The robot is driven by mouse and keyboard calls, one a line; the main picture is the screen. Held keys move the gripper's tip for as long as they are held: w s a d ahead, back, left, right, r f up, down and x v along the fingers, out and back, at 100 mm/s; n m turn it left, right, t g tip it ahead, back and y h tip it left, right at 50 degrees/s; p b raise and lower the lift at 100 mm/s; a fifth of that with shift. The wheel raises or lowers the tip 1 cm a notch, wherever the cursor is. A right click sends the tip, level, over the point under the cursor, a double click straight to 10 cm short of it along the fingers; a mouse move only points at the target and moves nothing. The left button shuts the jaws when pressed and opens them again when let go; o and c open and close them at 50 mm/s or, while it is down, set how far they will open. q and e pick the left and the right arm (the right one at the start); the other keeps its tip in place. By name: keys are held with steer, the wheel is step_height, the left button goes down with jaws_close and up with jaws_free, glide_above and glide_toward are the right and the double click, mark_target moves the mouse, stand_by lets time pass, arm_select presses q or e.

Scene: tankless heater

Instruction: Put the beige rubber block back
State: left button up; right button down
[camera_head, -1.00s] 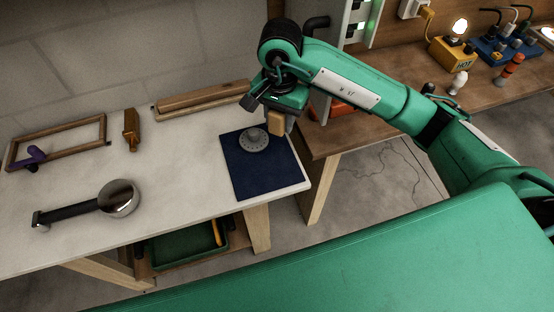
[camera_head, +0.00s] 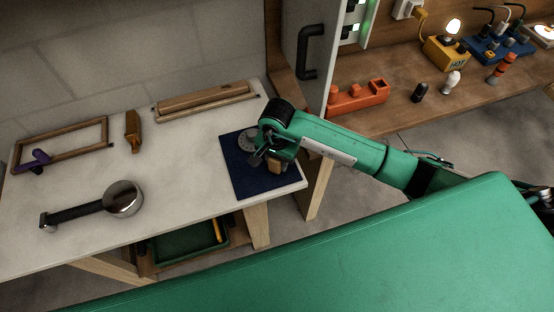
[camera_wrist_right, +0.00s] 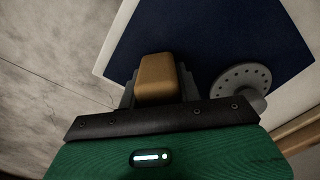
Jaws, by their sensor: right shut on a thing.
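The beige rubber block (camera_head: 275,167) is in my right gripper (camera_head: 268,160), over the front right part of a dark blue mat (camera_head: 250,184) on the white table. In the right wrist view the block (camera_wrist_right: 158,77) sits between the fingers, and the gripper is shut on it. Whether the block touches the mat I cannot tell. A grey round disc with holes (camera_wrist_right: 241,88) lies on the mat beside the gripper; in the head view the disc (camera_head: 246,141) is partly hidden by my arm. My left gripper is not in view.
On the white table (camera_head: 185,165) are a black-handled metal pan-like tool (camera_head: 122,198), a wooden frame (camera_head: 75,130) with a purple clamp (camera_head: 38,159), and a wooden block (camera_head: 132,131). A brown workbench at right holds an orange rack (camera_head: 358,97). A green tray (camera_head: 185,243) sits below the table.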

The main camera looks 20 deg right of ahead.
steer(key=shift+f, duration=0.35)
steer(key=shift+f, duration=0.1)
steer(key=shift+f+b, duration=0.15)
steer(key=shift+b, duration=0.15)
steer(key=c, duration=1)
jaws_free()
steer(key=shift+o, duration=0.2)
